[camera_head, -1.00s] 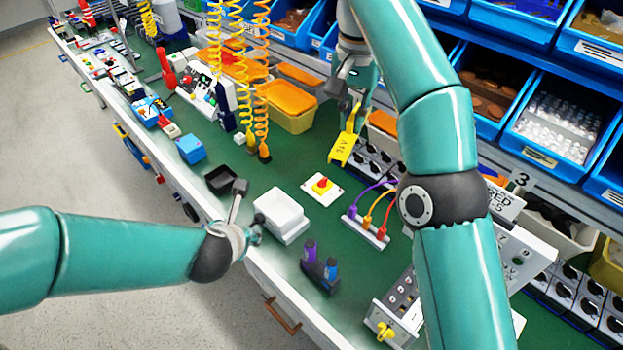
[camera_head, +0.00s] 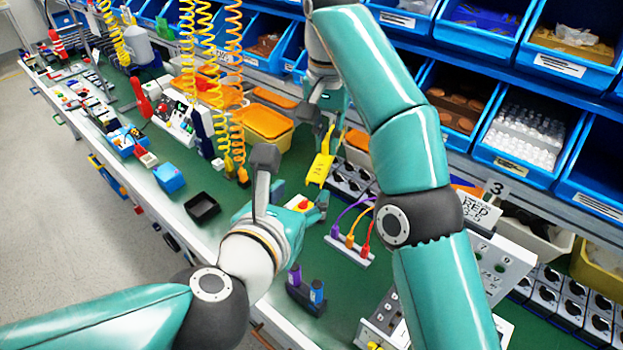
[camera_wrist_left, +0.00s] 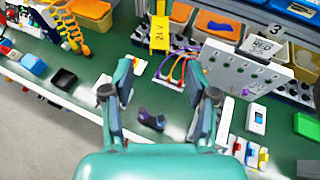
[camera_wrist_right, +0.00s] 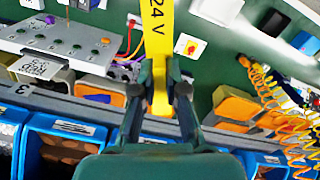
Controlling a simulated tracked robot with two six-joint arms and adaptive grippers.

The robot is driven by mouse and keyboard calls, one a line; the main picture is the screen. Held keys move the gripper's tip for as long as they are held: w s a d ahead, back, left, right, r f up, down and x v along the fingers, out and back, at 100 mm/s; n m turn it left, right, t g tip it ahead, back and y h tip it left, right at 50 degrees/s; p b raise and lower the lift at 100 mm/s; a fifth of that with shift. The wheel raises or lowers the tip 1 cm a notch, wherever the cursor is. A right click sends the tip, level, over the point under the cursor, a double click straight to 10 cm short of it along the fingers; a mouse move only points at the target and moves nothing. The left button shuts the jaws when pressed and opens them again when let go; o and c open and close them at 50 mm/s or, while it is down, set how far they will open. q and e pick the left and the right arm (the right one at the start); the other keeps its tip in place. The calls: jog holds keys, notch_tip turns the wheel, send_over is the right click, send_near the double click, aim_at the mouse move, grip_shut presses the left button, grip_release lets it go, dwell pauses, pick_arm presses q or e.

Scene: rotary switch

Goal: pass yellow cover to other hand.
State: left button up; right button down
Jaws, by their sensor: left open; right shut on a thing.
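The yellow cover (camera_head: 320,168), marked "24 V", hangs from my right gripper (camera_head: 325,122) above the back of the green bench. In the right wrist view the cover (camera_wrist_right: 158,45) stands between the fingers of my right gripper (camera_wrist_right: 159,92), which are shut on it. My left gripper (camera_head: 312,205) is lower, over the middle of the bench, apart from the cover. In the left wrist view my left gripper (camera_wrist_left: 166,88) is open and empty, with the cover (camera_wrist_left: 159,34) beyond its fingertips. The left arm hides the white tray in the head view.
A red-and-yellow rotary switch (camera_wrist_right: 187,44) on a white plate sits on the bench. Purple, orange and red cables (camera_head: 352,232) rise nearby. A dark holder (camera_head: 305,298), a black tray (camera_head: 202,208) and coiled orange hoses (camera_head: 237,100) stand around. Blue bins (camera_head: 540,130) line the back.

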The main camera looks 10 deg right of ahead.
aim_at(315, 177)
pick_arm(q)
jog(key=x, duration=0.8)
jog(key=shift+w+d+f, duration=0.1)
jog(key=shift+w+d, duration=0.05)
jog(key=shift+w, duration=0.2)
grip_shut()
pick_arm(e)
jog(key=c, duration=1.1)
grip_release()
jog(key=shift+c, duration=0.2)
